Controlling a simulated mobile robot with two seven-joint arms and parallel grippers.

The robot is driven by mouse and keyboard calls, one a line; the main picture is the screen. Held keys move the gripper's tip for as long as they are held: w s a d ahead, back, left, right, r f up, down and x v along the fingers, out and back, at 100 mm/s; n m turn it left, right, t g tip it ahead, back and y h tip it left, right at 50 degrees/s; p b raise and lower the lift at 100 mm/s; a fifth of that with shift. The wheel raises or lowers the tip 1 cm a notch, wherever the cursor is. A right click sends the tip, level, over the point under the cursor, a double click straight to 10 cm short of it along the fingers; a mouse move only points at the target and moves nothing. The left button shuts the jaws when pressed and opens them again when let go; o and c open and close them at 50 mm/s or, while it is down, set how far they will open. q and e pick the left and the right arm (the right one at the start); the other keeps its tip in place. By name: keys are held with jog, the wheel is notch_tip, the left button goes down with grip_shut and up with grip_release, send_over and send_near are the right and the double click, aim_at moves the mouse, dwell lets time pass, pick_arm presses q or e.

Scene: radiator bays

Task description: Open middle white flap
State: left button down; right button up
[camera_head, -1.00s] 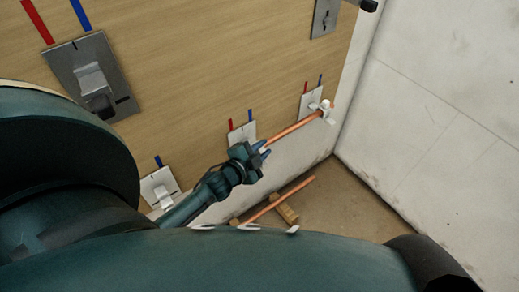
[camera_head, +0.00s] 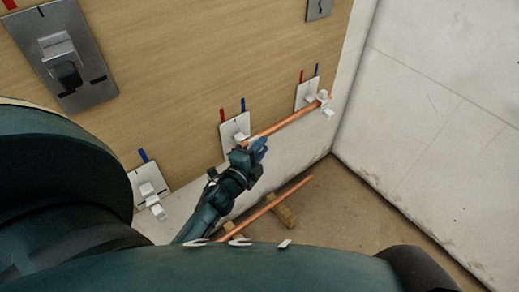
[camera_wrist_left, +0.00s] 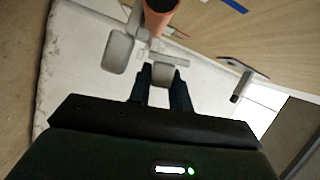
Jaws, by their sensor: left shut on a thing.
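The middle white plate (camera_head: 230,126) sits low on the wooden wall panel, with red and blue stripes above it. Its white flap (camera_head: 240,137) is beside the near end of a copper pipe (camera_head: 284,124), mostly hidden by my left gripper in the head view. My left gripper (camera_head: 259,146) is at this plate. In the left wrist view my left gripper (camera_wrist_left: 162,88) is shut on a pale tab of the white flap (camera_wrist_left: 163,74), just below the open pipe end (camera_wrist_left: 158,15). My right gripper is out of view.
Another white plate (camera_head: 307,92) holds the pipe's far end. A further white plate (camera_head: 143,176) is at the left. A second copper pipe (camera_head: 275,205) lies on wooden blocks on the floor. A white wall (camera_head: 440,110) bounds the right.

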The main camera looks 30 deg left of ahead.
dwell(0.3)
pick_arm(q)
jog(key=c, duration=1.3)
grip_release()
